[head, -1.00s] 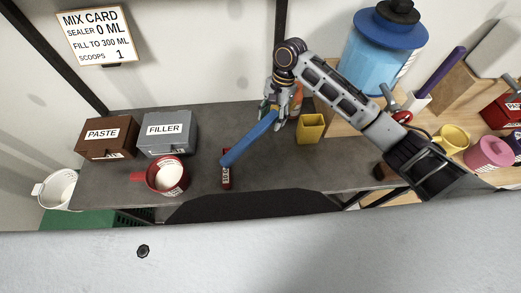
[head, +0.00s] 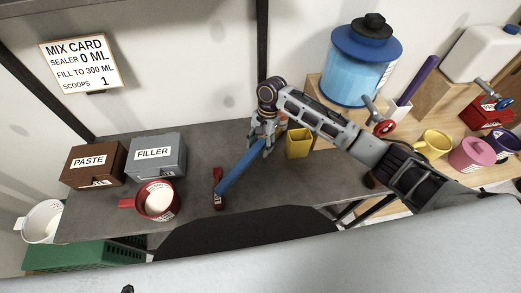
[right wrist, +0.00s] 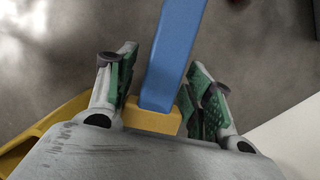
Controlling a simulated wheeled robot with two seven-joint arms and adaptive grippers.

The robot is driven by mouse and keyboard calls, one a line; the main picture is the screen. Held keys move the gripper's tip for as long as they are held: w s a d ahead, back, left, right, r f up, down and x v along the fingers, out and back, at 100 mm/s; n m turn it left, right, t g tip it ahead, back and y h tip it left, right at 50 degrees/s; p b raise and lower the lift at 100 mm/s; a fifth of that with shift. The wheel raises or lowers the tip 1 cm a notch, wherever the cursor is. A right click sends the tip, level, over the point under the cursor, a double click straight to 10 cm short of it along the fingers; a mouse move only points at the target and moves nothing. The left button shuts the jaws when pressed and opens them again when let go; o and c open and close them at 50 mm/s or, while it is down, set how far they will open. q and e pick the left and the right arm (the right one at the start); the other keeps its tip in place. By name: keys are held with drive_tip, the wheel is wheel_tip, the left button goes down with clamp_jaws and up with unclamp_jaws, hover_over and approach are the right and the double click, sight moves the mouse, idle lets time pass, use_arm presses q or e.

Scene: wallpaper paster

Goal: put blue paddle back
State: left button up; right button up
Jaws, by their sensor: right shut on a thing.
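The blue paddle (head: 241,168) is a long flat blue bar, held slanting over the grey bench. My right gripper (head: 263,137) is shut on the paddle's upper end. In the right wrist view, my right gripper (right wrist: 160,92) has its green-padded fingers on both sides of the blue paddle (right wrist: 173,55), near a yellow end piece (right wrist: 153,118). I cannot tell whether the paddle's lower end touches the bench. My left gripper is not in view.
A yellow open holder (head: 298,144) stands right of my gripper. A red mug (head: 136,203), filler box (head: 158,155) and paste box (head: 94,163) are left. A blue tank (head: 357,70) stands behind my arm.

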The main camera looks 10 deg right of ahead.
drive_tip(key=shift+f, duration=1.85)
drive_tip(key=o, duration=1.2)
drive_tip(key=shift+r, duration=0.2)
drive_tip(key=v, duration=1.1)
drive_tip(key=shift+d+r, duration=0.1)
drive_tip(key=shift+r, duration=0.2)
drive_tip(key=shift+w, duration=0.1)
